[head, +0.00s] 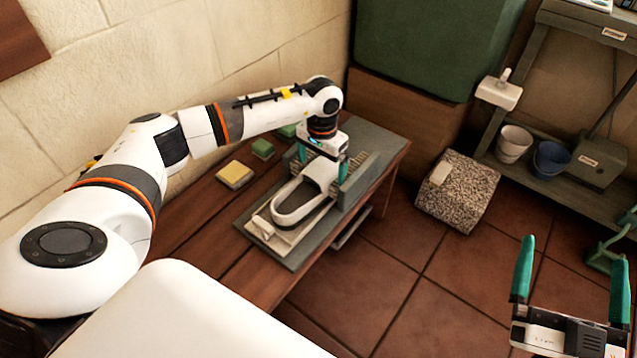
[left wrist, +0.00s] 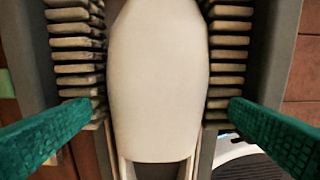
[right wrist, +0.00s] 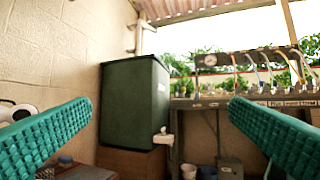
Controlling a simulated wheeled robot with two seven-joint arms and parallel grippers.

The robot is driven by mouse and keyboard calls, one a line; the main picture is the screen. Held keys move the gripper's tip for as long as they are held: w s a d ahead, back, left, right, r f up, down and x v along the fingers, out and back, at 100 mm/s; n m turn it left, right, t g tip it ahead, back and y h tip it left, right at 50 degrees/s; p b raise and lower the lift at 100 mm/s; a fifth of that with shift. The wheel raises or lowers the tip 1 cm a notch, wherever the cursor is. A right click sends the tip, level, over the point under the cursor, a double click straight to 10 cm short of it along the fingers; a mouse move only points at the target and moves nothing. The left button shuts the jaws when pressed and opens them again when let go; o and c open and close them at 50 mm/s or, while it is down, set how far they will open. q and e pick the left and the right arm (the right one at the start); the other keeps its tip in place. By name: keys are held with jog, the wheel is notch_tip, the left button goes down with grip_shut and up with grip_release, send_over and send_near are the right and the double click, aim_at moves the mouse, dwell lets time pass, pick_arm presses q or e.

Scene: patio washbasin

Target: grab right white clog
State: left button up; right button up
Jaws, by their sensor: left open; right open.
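A white clog (head: 320,172) with a dark inside lies on a grey brush stand on the wooden bench. Its toe end is between two rows of bristles, and its open heel points to the front left. The toe also fills the middle of the left wrist view (left wrist: 158,75). My left gripper (head: 322,160) is directly over the toe, pointing down, open, with one teal finger on each side. Contact cannot be told. My right gripper (head: 572,252) is open and empty, held over the floor at the right.
The grey brush stand (head: 368,143) has bristle rows (left wrist: 230,55) beside the clog. A yellow sponge (head: 234,174) and a green block (head: 262,148) lie to its left. A speckled block (head: 459,190) stands on the tiled floor. Shelving (head: 565,190) with buckets is at the right.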

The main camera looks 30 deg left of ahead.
aim_at(319, 170)
pick_arm(q)
jog(key=f, duration=0.2)
jog(key=f+b, duration=0.1)
jog(key=f, duration=0.1)
jog(key=shift+s+a, duration=0.15)
jog(key=shift+s, duration=0.25)
jog(key=shift+f, duration=0.25)
jog(key=c, duration=1)
pick_arm(e)
jog(key=s+r+t, duration=0.2)
jog(key=r, duration=0.1)
jog(key=s+r+t+y, duration=0.1)
jog(key=t, duration=0.1)
jog(key=shift+r, duration=0.25)
pick_arm(q)
jog(key=shift+o, duration=0.2)
